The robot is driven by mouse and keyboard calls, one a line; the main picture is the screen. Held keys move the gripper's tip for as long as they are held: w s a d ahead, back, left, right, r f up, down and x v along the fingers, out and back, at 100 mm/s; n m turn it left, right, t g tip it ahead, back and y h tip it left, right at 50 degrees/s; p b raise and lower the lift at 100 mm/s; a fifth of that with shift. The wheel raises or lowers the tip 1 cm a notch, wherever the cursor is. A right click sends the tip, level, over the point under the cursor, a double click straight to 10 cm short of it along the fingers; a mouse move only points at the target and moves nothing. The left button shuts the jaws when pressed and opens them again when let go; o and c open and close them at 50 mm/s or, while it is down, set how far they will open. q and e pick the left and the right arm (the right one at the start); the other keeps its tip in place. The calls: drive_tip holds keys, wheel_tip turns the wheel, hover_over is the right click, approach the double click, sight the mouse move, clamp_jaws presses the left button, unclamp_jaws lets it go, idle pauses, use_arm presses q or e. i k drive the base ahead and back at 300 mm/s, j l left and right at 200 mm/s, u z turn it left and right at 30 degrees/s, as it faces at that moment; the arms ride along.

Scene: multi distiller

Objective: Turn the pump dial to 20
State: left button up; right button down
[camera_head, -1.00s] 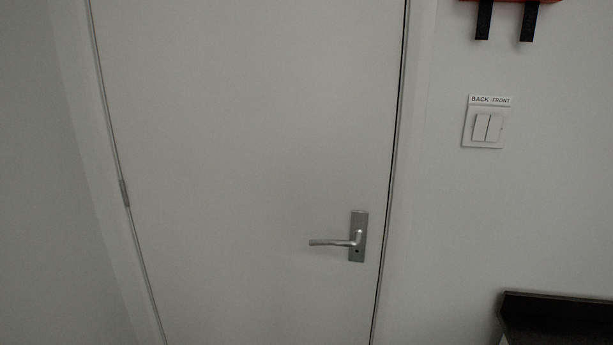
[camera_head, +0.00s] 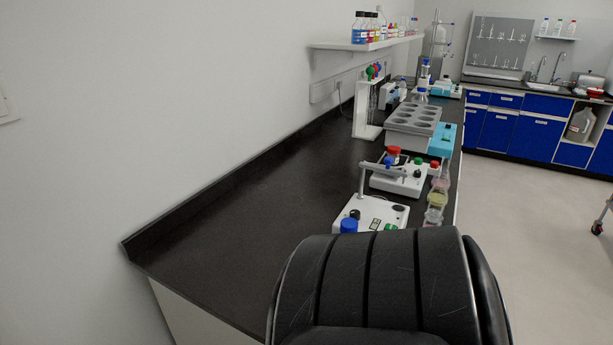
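I cannot pick out a pump dial or read any scale. Several lab devices stand on the black bench. The nearest white device (camera_head: 381,212) has dark knobs on top, but its markings are too small to read. Behind it is another white device (camera_head: 410,181) with small coloured knobs. A blue unit (camera_head: 442,140) stands farther back, beside a grey block with round holes (camera_head: 413,120). I cannot tell which of these, if any, is the pump. Neither of my grippers shows in this view.
A large black ribbed object (camera_head: 375,285), like a chair back, fills the bottom centre and hides part of the bench (camera_head: 230,240). The bench's left part is bare. A wall shelf (camera_head: 365,44) holds bottles. Open floor (camera_head: 530,230) lies to the right; blue cabinets (camera_head: 530,137) stand at the back.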

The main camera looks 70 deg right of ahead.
sight(355, 213)
drive_tip(key=z, duration=2.85)
